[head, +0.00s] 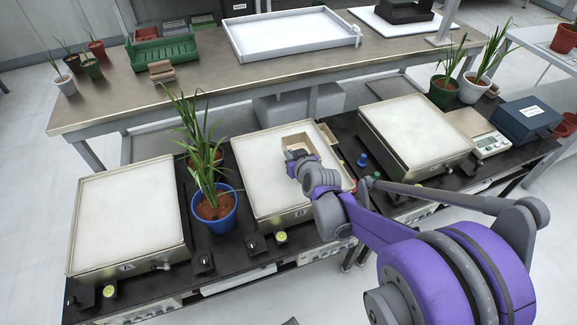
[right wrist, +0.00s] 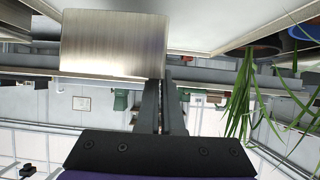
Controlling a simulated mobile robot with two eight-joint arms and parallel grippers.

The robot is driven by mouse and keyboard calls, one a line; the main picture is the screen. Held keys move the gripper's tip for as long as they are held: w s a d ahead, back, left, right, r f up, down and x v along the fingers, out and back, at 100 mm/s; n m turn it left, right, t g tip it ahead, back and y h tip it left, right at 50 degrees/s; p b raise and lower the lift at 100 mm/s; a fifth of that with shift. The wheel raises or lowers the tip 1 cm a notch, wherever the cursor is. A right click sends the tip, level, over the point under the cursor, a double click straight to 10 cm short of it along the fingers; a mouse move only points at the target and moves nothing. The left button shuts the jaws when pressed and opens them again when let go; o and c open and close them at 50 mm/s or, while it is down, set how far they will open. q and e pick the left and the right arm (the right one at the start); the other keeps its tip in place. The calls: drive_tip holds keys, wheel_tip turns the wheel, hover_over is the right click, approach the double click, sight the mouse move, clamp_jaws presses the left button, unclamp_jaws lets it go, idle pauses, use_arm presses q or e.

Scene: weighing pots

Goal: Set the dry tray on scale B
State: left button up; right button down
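The dry tray (head: 297,140), a small beige open box, is over the back part of the white plate of scale B (head: 258,165), the middle of three scales. I cannot tell if it rests on the plate or hangs just above it. My right gripper (head: 290,156) is at its near left side. In the right wrist view the tray (right wrist: 115,45) shows as a metallic wall, with the close-set fingers (right wrist: 163,82) at its edge. They look shut on the tray wall, with the tips partly hidden. My left gripper is out of view.
Scale A (head: 130,215) and the right scale (head: 415,135) have bare plates. A blue-potted plant (head: 216,208) stands between scales A and B. Small bottles (head: 362,160) and another beige piece (head: 327,134) are right of scale B. A bench (head: 200,85) is behind.

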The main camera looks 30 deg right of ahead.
drive_tip(key=shift+f+b, duration=0.65)
drive_tip(key=shift+f, duration=1.35)
drive_tip(key=shift+f, duration=0.1)
drive_tip(key=shift+f, duration=0.15)
drive_tip(key=c, duration=1.1)
unclamp_jaws()
